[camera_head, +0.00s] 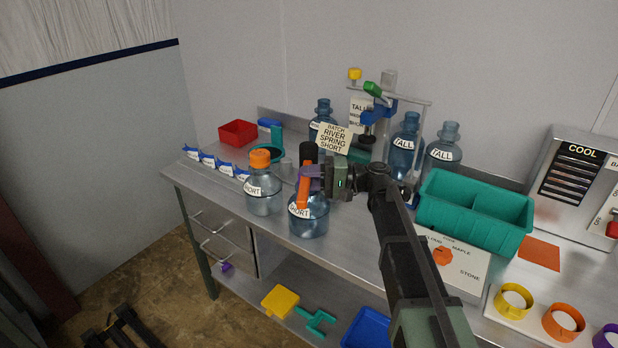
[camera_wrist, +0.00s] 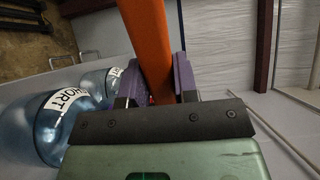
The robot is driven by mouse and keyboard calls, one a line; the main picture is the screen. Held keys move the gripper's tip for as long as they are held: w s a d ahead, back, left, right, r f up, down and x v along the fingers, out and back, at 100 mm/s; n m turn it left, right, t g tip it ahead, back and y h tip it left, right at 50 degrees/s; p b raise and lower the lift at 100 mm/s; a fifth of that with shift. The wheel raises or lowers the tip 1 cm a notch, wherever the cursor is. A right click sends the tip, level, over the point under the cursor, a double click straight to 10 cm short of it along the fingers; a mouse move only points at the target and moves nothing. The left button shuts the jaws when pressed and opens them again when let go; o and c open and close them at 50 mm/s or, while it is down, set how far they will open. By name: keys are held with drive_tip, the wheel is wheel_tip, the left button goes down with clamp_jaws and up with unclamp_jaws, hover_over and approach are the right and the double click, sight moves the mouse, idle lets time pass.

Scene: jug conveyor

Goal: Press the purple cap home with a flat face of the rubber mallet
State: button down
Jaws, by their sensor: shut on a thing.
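My gripper (camera_head: 316,179) is shut on the orange handle of the rubber mallet (camera_head: 303,192). Its black head is at the top and the handle hangs down, slightly tilted. In the wrist view the handle (camera_wrist: 149,40) runs between the purple fingers of my gripper (camera_wrist: 160,88). The mallet is in front of, or above, a blue jug labelled SHORT (camera_head: 312,222); the gap between them is unclear. That jug's mouth is hidden by the mallet and gripper, so I cannot see a purple cap on it. A small purple piece (camera_head: 226,266) lies low under the bench; I cannot tell what it is.
Another SHORT jug (camera_head: 263,196) with an orange cap stands to the left. TALL jugs (camera_head: 405,150) and a press-like stand (camera_head: 388,85) are behind. A teal bin (camera_head: 475,236) is at right. Blue clips and a red tray (camera_head: 238,132) occupy the left end. Coloured rings (camera_head: 514,300) lie at front right.

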idle(0.3)
wheel_tip(320, 180, up, 7)
drive_tip(key=p, duration=0.7)
drive_tip(key=shift+r, duration=0.1)
